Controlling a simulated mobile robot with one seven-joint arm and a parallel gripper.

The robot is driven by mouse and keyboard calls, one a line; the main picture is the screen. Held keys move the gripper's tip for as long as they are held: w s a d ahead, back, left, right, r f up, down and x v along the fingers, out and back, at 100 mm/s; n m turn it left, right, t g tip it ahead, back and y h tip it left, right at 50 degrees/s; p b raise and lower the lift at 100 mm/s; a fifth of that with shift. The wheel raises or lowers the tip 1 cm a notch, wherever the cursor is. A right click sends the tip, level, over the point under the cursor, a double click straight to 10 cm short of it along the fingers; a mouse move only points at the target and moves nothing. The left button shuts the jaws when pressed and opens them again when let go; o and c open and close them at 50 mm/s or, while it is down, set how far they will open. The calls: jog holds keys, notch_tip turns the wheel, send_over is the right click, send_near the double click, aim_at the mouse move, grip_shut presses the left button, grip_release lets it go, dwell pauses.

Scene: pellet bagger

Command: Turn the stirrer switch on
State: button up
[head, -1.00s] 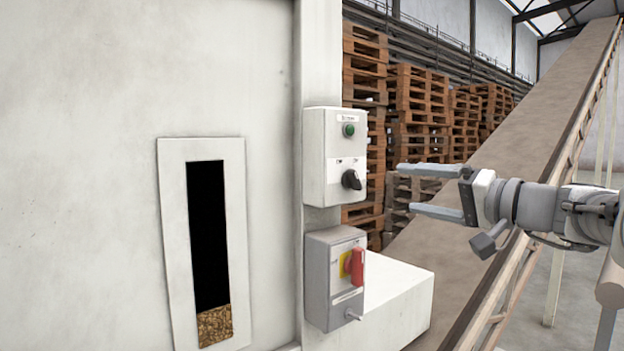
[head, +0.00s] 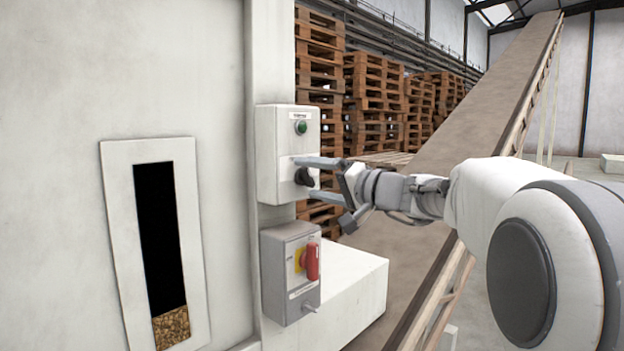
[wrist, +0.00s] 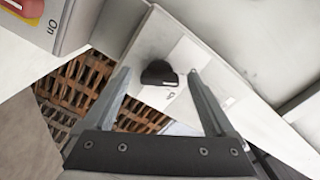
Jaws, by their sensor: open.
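The stirrer switch is a black rotary knob (head: 303,177) on the front of a pale control box (head: 275,150) fixed to a white post. A green button (head: 301,127) sits above it, under a small label too small to read. My gripper (head: 305,179) is open at the box, one finger above the knob and one below. In the wrist view the knob (wrist: 158,73) shows between the two spread fingertips (wrist: 159,72), with a gap on each side. Whether the tips reach past the knob's face is unclear. Part of a label by the knob shows.
A grey box (head: 288,275) with a red handle (head: 312,262) on a yellow plate is just below. A white ledge (head: 350,280) juts out beside it. A sight window (head: 118,200) with pellets is at left. Pallets (head: 370,90) and a sloping conveyor (head: 480,100) stand behind.

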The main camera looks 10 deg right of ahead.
jog(key=c, duration=1.4)
jog(key=shift+m, duration=0.3)
jog(key=shift+f+m+b, duration=0.1)
jog(key=shift+m+b, duration=0.5)
jog(key=shift+m, duration=0.2)
jog(key=m, duration=0.3)
jog(key=shift+m+b, duration=0.3)
jog(key=shift+b, duration=0.05)
jog(key=m, duration=0.6)
jog(key=shift+r+p, duration=0.2)
jog(key=shift+p, duration=0.15)
jog(key=o, duration=1.4)
